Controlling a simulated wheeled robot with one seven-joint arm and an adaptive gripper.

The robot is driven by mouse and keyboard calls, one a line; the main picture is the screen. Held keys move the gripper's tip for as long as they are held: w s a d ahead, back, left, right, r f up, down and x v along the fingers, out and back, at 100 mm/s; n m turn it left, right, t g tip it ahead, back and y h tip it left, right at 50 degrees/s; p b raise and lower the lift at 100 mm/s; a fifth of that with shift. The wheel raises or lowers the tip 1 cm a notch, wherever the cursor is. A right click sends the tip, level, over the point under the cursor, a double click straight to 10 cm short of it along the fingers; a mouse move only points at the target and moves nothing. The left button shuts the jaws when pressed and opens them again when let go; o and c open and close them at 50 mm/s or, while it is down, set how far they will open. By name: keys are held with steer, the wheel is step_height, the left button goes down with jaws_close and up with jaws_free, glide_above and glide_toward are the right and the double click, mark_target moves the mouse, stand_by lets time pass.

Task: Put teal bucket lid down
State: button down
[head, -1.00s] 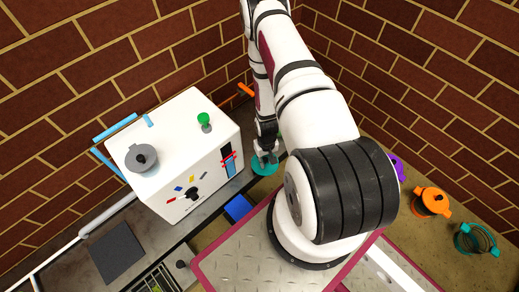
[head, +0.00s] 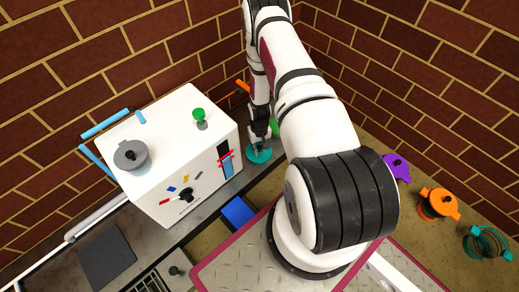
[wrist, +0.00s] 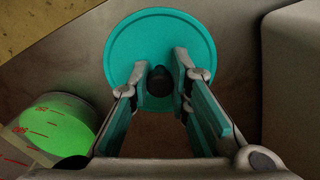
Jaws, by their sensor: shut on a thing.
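The teal lid (head: 262,156) is a round disc with a raised rim and a dark knob, just right of the white box in the head view. In the wrist view the lid (wrist: 160,22) is face-on beyond my fingers. My gripper (head: 259,140) is above the lid, and its teal-padded fingers (wrist: 160,82) are shut on the dark knob. I cannot tell whether the lid touches the grey surface below it. A teal bucket (head: 472,246) with wire-like sides stands at the far right of the head view.
A container with green content and red marks (wrist: 55,122) is near my gripper. Purple (head: 396,168) and orange (head: 437,204) containers stand right. Brick walls close the back.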

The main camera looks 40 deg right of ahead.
steer(key=c, duration=1.5)
jaws_free()
